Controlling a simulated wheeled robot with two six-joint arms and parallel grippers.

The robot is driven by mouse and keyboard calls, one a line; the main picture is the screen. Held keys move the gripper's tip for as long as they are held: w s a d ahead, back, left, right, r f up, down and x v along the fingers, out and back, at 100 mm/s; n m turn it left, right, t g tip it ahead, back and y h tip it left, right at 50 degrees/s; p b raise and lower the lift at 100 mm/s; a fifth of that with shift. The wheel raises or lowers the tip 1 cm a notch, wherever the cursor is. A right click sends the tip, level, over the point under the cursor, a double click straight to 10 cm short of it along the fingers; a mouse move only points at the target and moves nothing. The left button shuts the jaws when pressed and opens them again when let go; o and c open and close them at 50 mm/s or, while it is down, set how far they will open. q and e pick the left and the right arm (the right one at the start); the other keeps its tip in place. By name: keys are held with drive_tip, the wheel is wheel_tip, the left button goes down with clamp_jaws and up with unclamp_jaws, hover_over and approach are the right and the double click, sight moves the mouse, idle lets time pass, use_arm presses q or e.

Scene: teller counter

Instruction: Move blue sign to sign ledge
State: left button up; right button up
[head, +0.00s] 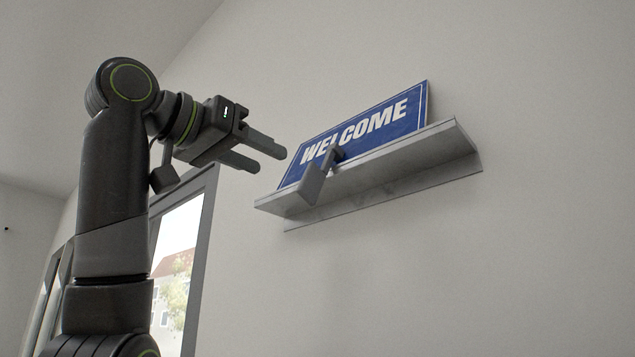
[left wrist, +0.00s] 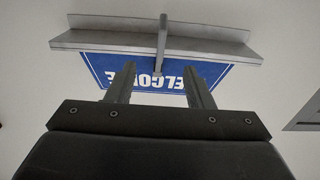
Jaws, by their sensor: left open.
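The blue sign (head: 372,128) with white "WELCOME" lettering stands tilted on the grey sign ledge (head: 400,158) on the wall, its lower edge behind the ledge's front lip. It also shows upside down in the left wrist view (left wrist: 210,72), beyond my fingers. My left gripper (head: 268,153) is open and empty, to the left of the sign and apart from it. In the left wrist view my left gripper's two fingers (left wrist: 158,85) are spread, with part of the sign seen between them. My right gripper is not in view.
A grey bracket-like piece (head: 318,178) sticks out at the front of the ledge, covering a little of the lettering. A window or glass door (head: 178,265) with a dark frame is at the left. The wall around the ledge is bare.

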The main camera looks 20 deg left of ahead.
sight(303, 177)
use_arm(q)
drive_tip(key=p+x, duration=0.2)
drive_tip(key=x, duration=0.4)
drive_tip(key=shift+w, duration=0.3)
drive_tip(key=shift+x, duration=2.6)
clamp_jaws()
drive_tip(key=shift+r, duration=0.15)
